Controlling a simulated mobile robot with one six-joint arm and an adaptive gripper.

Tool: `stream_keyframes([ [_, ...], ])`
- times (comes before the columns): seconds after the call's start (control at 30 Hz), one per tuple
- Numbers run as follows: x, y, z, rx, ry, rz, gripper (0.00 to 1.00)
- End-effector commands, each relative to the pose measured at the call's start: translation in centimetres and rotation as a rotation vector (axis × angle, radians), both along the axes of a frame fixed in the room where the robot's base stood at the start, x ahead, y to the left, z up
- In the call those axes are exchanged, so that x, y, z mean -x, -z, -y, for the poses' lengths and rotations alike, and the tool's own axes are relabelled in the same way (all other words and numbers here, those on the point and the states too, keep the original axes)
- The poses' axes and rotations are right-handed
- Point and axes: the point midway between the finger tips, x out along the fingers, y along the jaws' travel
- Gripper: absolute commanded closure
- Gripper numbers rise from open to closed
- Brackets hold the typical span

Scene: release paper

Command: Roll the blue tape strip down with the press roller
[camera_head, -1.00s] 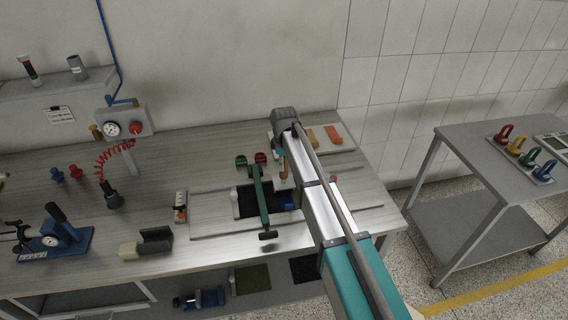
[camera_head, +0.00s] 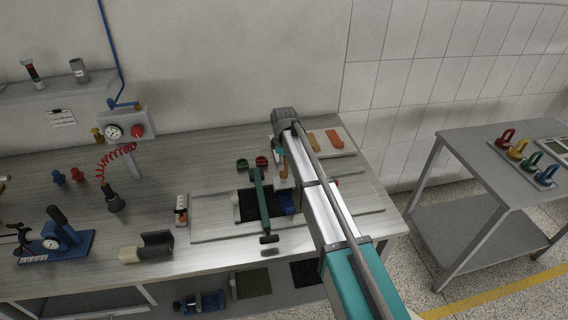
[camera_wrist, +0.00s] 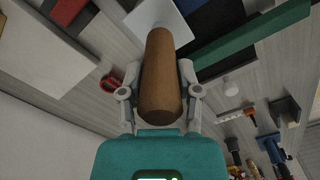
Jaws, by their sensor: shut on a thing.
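My gripper (camera_wrist: 159,72) is shut on a brown cylindrical handle, which I take to be the press roller's (camera_wrist: 160,95). A pale flat part shows beyond the handle's far end; the rolling part cannot be made out. In the head view my gripper (camera_head: 281,160) hangs over the right part of the bench fixture, partly hidden by my arm. A blue piece (camera_head: 286,204), likely the tape strip, lies at the right edge of a dark pad (camera_head: 245,208), partly hidden by my arm. I cannot tell whether the roller touches it.
A green bar (camera_head: 265,212) crosses the dark pad, close to my gripper. A pale board (camera_head: 345,148) with orange and tan pieces lies back right. A grey-and-cream holder (camera_head: 147,247) stands front left.

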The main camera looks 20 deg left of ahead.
Motion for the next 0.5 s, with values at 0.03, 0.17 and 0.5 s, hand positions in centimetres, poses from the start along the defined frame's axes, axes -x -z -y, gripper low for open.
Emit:
stream_keyframes([
  [0.03,0.0,-0.01,0.01,0.0,0.0,0.0,1.0],
  [0.17,-0.07,0.0,-0.03,0.0,0.0,0.0,1.0],
  [0.5,-0.96,0.15,-0.59,0.0,0.0,0.0,1.0],
])
